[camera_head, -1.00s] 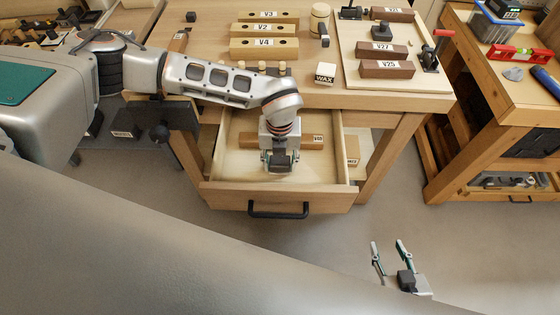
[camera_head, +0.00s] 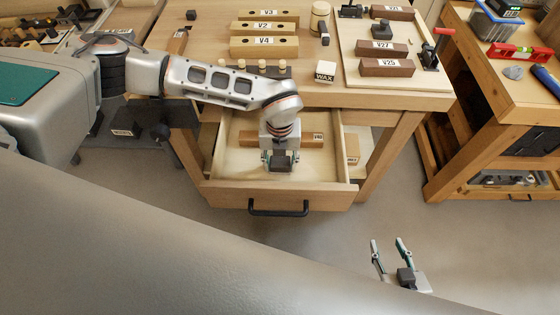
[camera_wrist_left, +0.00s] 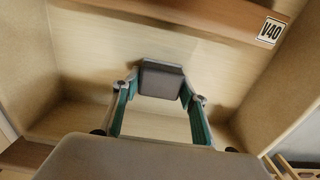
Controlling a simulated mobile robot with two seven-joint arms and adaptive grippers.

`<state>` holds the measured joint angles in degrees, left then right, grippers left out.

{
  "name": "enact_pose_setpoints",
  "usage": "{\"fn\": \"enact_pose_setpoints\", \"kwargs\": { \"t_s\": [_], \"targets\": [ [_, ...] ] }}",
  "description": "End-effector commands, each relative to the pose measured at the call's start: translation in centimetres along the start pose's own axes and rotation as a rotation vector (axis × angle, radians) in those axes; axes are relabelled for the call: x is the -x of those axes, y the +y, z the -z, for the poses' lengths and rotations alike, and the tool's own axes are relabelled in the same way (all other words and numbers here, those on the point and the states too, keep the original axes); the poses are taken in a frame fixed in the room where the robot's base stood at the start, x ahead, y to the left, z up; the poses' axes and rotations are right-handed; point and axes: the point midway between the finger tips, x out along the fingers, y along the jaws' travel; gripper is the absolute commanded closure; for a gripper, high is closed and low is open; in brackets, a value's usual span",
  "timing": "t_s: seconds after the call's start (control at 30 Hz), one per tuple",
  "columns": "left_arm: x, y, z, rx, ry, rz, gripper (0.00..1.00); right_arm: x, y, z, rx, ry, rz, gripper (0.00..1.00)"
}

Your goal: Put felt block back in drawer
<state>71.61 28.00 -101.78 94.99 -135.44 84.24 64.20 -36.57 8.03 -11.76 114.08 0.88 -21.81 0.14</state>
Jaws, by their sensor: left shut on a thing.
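The felt block (camera_wrist_left: 162,80) is a small dark grey block. In the left wrist view it sits between the two fingertips of my left gripper (camera_head: 280,163), which is shut on it. In the head view this gripper points down inside the open wooden drawer (camera_head: 232,194), and the block is hard to tell apart from the gripper there. The wrist view shows the drawer's pale floor below the block; I cannot tell whether they touch. My right gripper (camera_head: 391,255) is empty, its fingers spread, in front of and to the right of the drawer.
A brown bar marked V40 (camera_head: 308,138) lies across the drawer behind my left gripper; it also shows in the wrist view (camera_wrist_left: 190,18). The drawer's front with its black handle (camera_head: 278,211) is nearest. Above is the bench top with blocks and a WAX box (camera_head: 325,72).

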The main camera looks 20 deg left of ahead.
Motion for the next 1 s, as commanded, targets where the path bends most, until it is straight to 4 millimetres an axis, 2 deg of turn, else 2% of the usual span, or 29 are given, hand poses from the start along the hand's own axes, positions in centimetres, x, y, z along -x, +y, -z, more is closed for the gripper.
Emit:
{"fn": "enact_pose_setpoints", "kwargs": {
  "t_s": [0.17,0.2,0.27,0.5,0.57,1.0],
  "targets": [
    [-0.14,0.0,0.0,-0.001,0.0,0.0,0.78,0.0,-0.02,-0.01,0.0,0.0,0.0,0.6],
    [-0.14,0.01,0.0,-0.001,0.0,0.0,0.52,0.0,-0.02,-0.01,0.0,0.0,0.0,0.6],
    [-0.15,0.02,0.0,-0.001,0.0,0.0,0.38,0.01,-0.02,-0.02,0.0,0.0,0.0,0.6],
    [-0.11,0.01,-0.02,-0.001,-0.001,0.0,0.38,0.01,-0.02,0.01,0.0,0.0,0.0,0.6],
    [-0.12,0.02,-0.02,-0.001,-0.001,0.0,0.32,0.02,-0.02,0.01,0.0,0.0,0.0,0.6],
    [0.61,0.0,-0.09,0.0,-0.003,0.0,0.32,0.26,0.15,0.76,0.001,0.007,-0.002,0.6]
  ]
}}
